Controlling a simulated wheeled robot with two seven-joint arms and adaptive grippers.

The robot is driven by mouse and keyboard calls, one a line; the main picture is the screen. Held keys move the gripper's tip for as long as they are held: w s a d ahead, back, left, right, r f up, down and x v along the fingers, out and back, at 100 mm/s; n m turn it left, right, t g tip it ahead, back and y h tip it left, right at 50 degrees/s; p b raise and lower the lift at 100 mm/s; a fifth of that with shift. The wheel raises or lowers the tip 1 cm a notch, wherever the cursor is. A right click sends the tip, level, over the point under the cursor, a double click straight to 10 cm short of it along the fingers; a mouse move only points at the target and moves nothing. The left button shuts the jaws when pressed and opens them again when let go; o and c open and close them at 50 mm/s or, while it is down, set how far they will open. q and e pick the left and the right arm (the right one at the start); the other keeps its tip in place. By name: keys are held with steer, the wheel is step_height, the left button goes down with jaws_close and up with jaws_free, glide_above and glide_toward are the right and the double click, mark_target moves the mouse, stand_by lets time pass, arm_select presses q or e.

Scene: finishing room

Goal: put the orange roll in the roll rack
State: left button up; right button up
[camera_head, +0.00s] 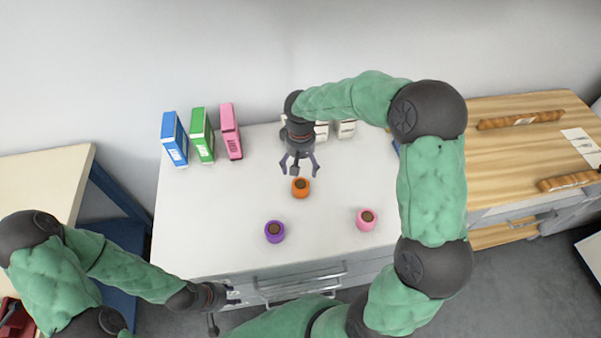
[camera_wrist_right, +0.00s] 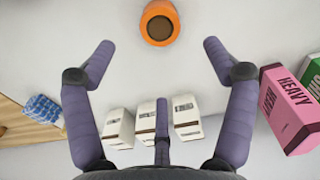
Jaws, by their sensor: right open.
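The orange roll (camera_head: 300,187) stands upright on the white table, with a brown core on top; in the right wrist view it also shows at the top (camera_wrist_right: 147,38). My right gripper (camera_head: 299,172) is open and empty, just behind the roll and apart from it; its spread fingers also show in the right wrist view (camera_wrist_right: 158,52). My left gripper (camera_head: 226,304) is low by the table's front edge, away from the roll; its jaws are too small to judge. I cannot make out a roll rack for certain.
A purple roll (camera_head: 274,232) and a pink roll (camera_head: 366,219) stand nearer the front. Blue (camera_head: 174,139), green (camera_head: 202,135) and pink (camera_head: 230,132) boxes stand at the back left. White boxes (camera_wrist_right: 187,118) stand behind my right gripper. A wooden worktop (camera_head: 500,150) lies at right.

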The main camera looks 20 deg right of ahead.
mark_target(301, 184)
steer(key=n+b, duration=0.1)
steer(key=n, duration=0.2)
steer(key=n+b, duration=0.1)
steer(key=n, duration=0.2)
steer(key=f+n+b, duration=0.1)
steer(key=n, duration=0.2)
steer(key=shift+d+b, duration=0.1)
steer(key=shift+b, duration=0.2)
steer(key=n+b, duration=0.1)
steer(key=n, duration=0.3)
steer(key=shift+f, duration=0.2)
steer(key=n+b, duration=0.1)
steer(key=n, duration=0.3)
steer(key=shift+s+d+f+n+b, duration=0.1)
steer(key=shift+n+b, duration=0.2)
steer(key=shift+b, duration=0.1)
step_height(301, 184, down, 6)
steer(key=shift+r+b, duration=0.1)
steer(key=shift+b, duration=0.95)
step_height(301, 184, down, 5)
steer(key=b, duration=0.2)
steer(key=shift+b, duration=0.3)
